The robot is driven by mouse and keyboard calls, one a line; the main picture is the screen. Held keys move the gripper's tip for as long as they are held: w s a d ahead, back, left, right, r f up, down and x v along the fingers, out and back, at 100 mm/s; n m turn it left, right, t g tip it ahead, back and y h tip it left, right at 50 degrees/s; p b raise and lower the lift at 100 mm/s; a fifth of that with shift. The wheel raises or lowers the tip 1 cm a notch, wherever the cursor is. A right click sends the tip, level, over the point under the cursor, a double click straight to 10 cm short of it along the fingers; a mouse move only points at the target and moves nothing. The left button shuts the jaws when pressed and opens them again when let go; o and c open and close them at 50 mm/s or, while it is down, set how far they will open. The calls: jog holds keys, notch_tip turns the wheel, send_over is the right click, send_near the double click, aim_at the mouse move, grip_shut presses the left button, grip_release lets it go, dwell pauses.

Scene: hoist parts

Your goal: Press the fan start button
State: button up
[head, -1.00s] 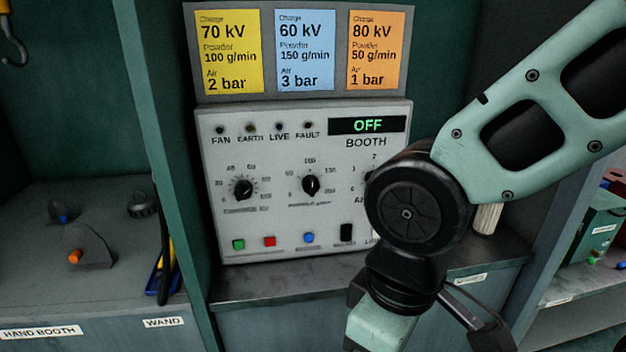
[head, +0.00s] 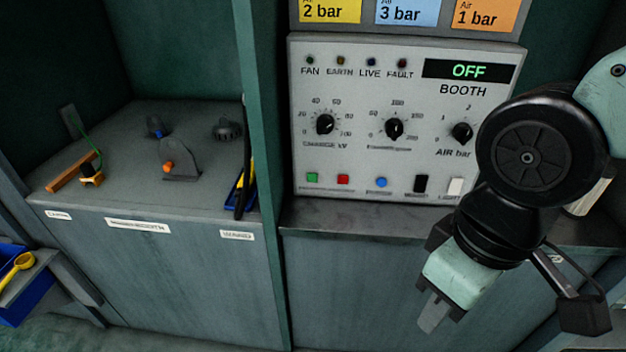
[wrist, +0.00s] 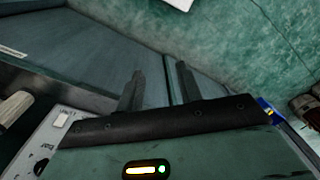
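The booth control panel (head: 450,135) is a pale box with dials, lamps and a row of buttons, upright at the back of a ledge. The green button (head: 312,178) is at the left end of the row, under the FAN lamp (head: 310,61); its own label is too small to read. A red button (head: 343,179) is just right of it. The display (head: 470,69) reads OFF. My gripper (head: 432,322) hangs below and right of the buttons, in front of the ledge, touching nothing visible. In the wrist view its two fingers (wrist: 159,68) are apart and empty.
A green post (head: 262,130) stands left of the panel. Beyond it a bench (head: 100,190) holds an orange-tipped grey bracket (head: 178,160) and other small parts. A blue button (head: 381,182), black switch (head: 420,184) and white switch (head: 455,187) continue the row. The air before the green button is clear.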

grip_shut()
dwell(1.6)
